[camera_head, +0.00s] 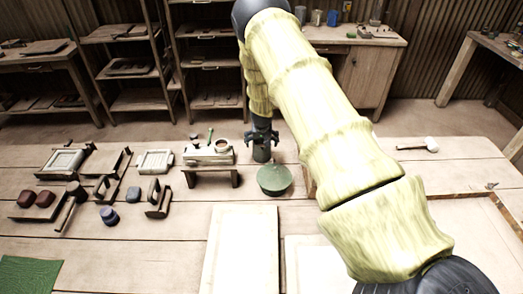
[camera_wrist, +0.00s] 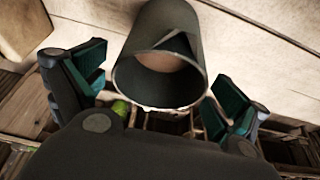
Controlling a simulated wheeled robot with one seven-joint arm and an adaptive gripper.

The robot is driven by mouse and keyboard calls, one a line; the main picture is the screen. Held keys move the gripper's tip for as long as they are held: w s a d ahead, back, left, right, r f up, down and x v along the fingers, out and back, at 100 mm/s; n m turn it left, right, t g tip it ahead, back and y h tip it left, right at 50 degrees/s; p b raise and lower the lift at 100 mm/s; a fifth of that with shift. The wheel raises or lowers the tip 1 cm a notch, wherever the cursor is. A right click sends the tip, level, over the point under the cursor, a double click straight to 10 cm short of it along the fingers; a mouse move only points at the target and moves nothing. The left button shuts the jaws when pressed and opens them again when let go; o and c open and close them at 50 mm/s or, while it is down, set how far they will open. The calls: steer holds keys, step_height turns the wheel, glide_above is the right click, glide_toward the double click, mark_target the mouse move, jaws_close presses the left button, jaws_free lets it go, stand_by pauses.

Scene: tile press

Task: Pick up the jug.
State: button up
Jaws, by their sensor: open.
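The jug (camera_wrist: 158,80) is a dark grey, round, open-topped vessel in the wrist view, with its mouth towards the camera and a brownish inside. My gripper (camera_wrist: 157,88) is open, one teal-padded finger on each side of the jug, with gaps between the pads and its wall. In the head view the jug (camera_head: 262,153) stands on the table, just under my gripper (camera_head: 263,136). Whether the fingers reach down past its rim there is hard to tell.
A round green pot (camera_head: 274,178) stands close in front of the jug. A small wooden stand (camera_head: 211,172) with pale items is just left. Pale boards (camera_head: 240,250) lie nearer. A white-headed mallet (camera_head: 430,144) lies far right. Several small tools and blocks crowd the left.

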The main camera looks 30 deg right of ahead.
steer(key=shift+w+f, duration=0.1)
steer(key=shift+w, duration=0.05)
steer(key=shift+s+r, duration=0.25)
steer(key=shift+r, duration=0.05)
steer(key=shift+c, duration=0.6)
steer(key=shift+w+f, duration=0.1)
steer(key=shift+f, duration=0.05)
steer(key=c, duration=1.9)
